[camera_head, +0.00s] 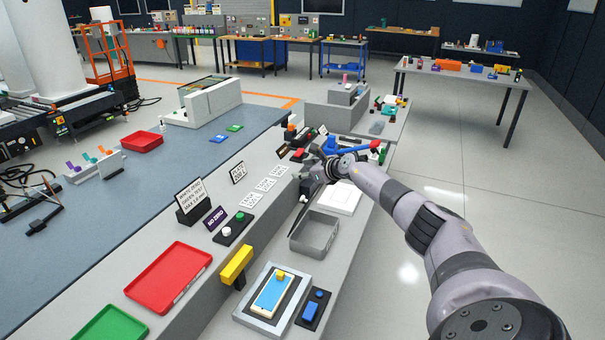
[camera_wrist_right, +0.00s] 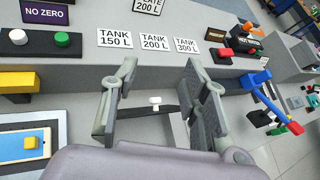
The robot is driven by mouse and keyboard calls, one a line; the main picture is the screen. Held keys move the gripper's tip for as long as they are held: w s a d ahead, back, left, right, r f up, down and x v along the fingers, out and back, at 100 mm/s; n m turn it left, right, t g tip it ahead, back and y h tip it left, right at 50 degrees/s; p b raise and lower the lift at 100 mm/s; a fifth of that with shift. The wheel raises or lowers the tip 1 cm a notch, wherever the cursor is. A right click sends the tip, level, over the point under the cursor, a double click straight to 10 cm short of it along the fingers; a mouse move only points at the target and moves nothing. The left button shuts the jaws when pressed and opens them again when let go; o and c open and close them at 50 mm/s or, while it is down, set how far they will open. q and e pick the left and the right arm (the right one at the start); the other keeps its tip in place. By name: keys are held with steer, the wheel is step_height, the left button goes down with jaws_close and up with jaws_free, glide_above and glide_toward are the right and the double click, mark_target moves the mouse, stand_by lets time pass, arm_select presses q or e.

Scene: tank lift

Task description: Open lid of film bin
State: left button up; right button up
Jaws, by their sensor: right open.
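My right gripper (camera_head: 316,172) reaches in from the right over the far part of the grey bench ledge. In the right wrist view the same gripper (camera_wrist_right: 160,100) has its two grey fingers spread apart, with nothing held between them. A small white knob (camera_wrist_right: 155,101) on a dark strip shows in the gap between the fingers, apart from both. A grey rectangular bin (camera_head: 315,233) sits on the ledge, nearer than the gripper. I cannot tell whether it is the film bin, and no lid is clearly seen. My left gripper is not in view.
A white plate (camera_head: 341,198) lies beside the grey bin. A yellow block (camera_head: 236,264) and a framed blue panel (camera_head: 272,293) are nearer. Tank labels (camera_wrist_right: 155,42) line the step behind the fingers. A blue-handled lever (camera_wrist_right: 255,82) stands to the right.

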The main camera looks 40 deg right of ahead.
steer(key=shift+a+r, duration=0.1)
steer(key=shift+r, duration=0.05)
stand_by(0.4)
steer(key=shift+s, duration=0.1)
steer(key=v, duration=1.1)
steer(key=shift+s, duration=0.35)
steer(key=shift+r, duration=0.1)
